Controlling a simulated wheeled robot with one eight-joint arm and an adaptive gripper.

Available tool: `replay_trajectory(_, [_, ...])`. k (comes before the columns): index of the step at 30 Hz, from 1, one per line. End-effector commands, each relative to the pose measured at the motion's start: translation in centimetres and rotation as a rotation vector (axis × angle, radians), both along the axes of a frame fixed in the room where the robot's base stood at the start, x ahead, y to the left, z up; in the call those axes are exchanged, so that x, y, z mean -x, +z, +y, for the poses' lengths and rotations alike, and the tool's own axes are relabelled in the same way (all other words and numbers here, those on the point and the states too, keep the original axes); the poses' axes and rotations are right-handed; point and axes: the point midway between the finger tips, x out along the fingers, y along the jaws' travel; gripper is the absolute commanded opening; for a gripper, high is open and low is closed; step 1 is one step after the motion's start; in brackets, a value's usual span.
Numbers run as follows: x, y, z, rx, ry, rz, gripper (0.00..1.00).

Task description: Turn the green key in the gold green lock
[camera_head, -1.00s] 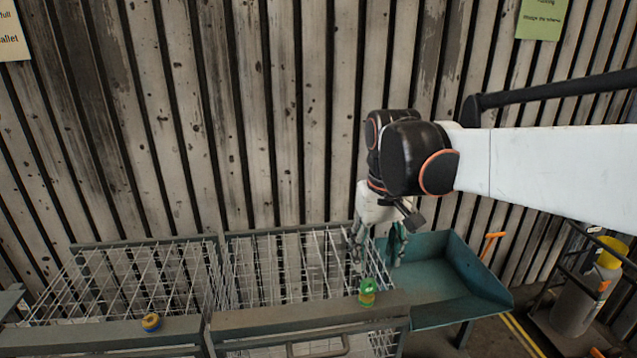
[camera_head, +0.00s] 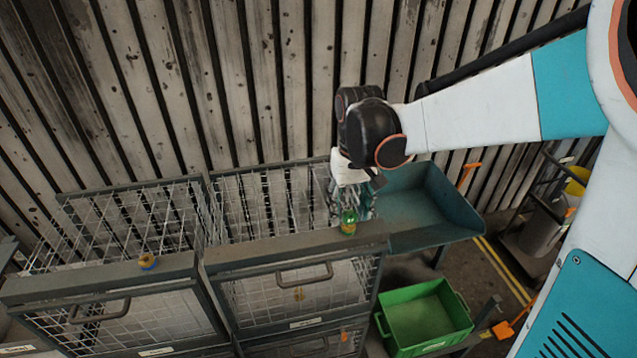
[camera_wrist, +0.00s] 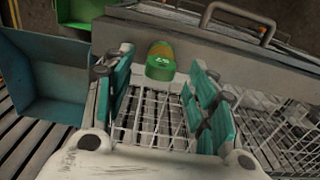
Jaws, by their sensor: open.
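The green key sits in the gold green lock (camera_head: 348,222) on the top rail of the right-hand wire cage, near its right end. In the wrist view the green key (camera_wrist: 160,71) faces me, with the gold lock body (camera_wrist: 161,49) behind it. My gripper (camera_head: 351,206) is right at the lock from behind and above. In the wrist view my gripper (camera_wrist: 160,61) is open, with one teal finger on each side of the key. Gaps show between both fingers and the key, and nothing is held.
A teal tray (camera_head: 420,207) stands right of the cages. A green crate (camera_head: 423,318) is below it. The slatted wall (camera_head: 240,80) rises behind. A cage handle (camera_head: 305,275) projects at the front.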

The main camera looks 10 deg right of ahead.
Motion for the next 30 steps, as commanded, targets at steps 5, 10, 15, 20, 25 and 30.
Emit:
replay_trajectory(5, [0.0,-2.2,0.0,0.0,0.0,0.0,0.52])
replay_trajectory(10, [0.0,-3.2,0.0,0.0,0.0,0.0,0.52])
replay_trajectory(15, [0.1,-3.3,0.0,0.0,0.0,0.0,0.52])
replay_trajectory(20, [0.1,-3.3,0.0,0.0,0.0,0.0,0.45])
replay_trajectory(25, [0.1,-3.3,0.0,0.0,0.0,0.0,0.06])
replay_trajectory(30, [0.1,-3.3,0.0,0.0,0.0,0.0,0.04])
